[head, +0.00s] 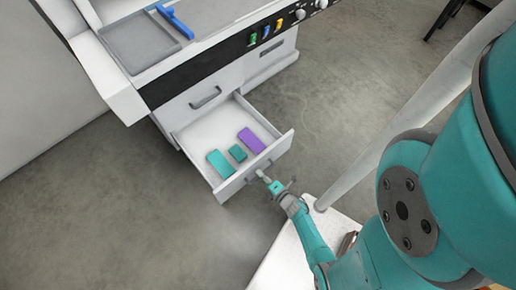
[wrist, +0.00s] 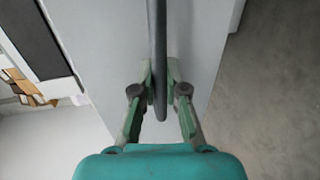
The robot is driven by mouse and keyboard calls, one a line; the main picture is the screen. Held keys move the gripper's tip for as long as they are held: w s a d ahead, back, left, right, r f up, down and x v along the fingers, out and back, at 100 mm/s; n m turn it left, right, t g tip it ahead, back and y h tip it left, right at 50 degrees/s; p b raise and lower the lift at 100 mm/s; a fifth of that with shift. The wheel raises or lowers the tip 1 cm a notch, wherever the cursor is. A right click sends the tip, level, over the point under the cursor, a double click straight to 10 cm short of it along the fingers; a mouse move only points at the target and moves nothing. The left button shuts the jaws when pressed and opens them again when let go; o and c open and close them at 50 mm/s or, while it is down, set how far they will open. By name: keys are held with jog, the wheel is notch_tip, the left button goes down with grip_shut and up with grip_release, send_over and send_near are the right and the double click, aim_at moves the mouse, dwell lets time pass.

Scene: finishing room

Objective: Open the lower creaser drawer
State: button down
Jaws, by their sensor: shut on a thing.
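The lower creaser drawer (head: 186,136) stands pulled out from the white creaser cabinet, below a shut drawer front (head: 191,111) with a dark handle (head: 205,97). Inside the open drawer lie a large teal block (head: 220,163), a small teal block (head: 237,153) and a purple block (head: 251,141). My gripper (head: 268,182) is at the front of the open drawer. In the wrist view, my gripper (wrist: 160,76) is shut on the drawer's dark bar handle (wrist: 160,108), with one finger on each side. In the head view the gripped handle is mostly hidden.
The creaser top holds a grey tray (head: 140,45) and a blue piece (head: 175,21). A black control strip with coloured switches and knobs (head: 300,14) runs along its front. Grey floor (head: 110,220) is clear left of the drawer.

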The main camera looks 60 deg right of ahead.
jog(key=shift+s, duration=0.1)
dwell(0.3)
jog(key=c, duration=1.2)
grip_release()
jog(key=shift+r, duration=0.1)
